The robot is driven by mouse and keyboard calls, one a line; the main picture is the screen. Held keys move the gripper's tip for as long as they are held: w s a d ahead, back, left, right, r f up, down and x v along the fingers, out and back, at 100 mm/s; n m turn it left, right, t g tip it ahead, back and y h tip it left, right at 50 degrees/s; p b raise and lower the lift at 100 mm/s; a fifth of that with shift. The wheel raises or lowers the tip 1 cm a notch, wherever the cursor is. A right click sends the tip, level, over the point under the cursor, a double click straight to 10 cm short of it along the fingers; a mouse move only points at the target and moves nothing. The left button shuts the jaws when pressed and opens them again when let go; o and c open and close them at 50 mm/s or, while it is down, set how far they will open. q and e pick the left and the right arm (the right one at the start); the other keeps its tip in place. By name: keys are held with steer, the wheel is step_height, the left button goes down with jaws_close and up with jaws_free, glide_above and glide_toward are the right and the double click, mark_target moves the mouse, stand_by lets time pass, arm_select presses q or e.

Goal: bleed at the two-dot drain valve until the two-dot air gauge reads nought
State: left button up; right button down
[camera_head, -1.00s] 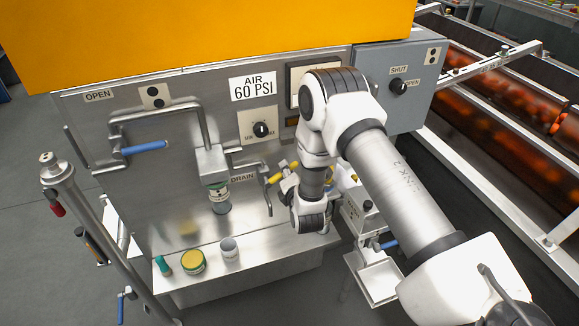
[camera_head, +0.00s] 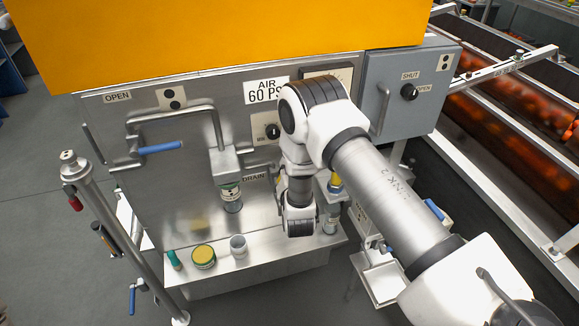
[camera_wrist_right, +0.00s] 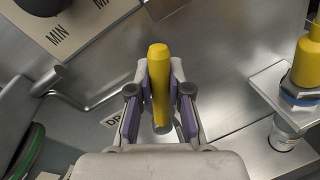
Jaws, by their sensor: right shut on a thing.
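In the right wrist view a yellow handle (camera_wrist_right: 160,80) stands between the pads of my right gripper (camera_wrist_right: 160,92), which is shut on it. A DRAIN label (camera_wrist_right: 113,121) is partly seen behind; it also shows in the head view (camera_head: 254,177). In the head view my right arm hides the gripper and the handle. The air gauge (camera_head: 335,73) beside the AIR 60 PSI sign (camera_head: 266,90) is mostly covered by my arm, and its reading cannot be seen. Dots on the valve or gauge cannot be made out. My left gripper is out of view.
A two-dot plate (camera_head: 171,99) sits above a blue-handled pipe (camera_head: 160,148). A grey switch box (camera_head: 410,90) stands right of my arm. Another yellow part (camera_wrist_right: 309,62) is right of my gripper.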

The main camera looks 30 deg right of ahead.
steer(key=c, duration=1.1)
jaws_free()
steer(key=v, duration=1.2)
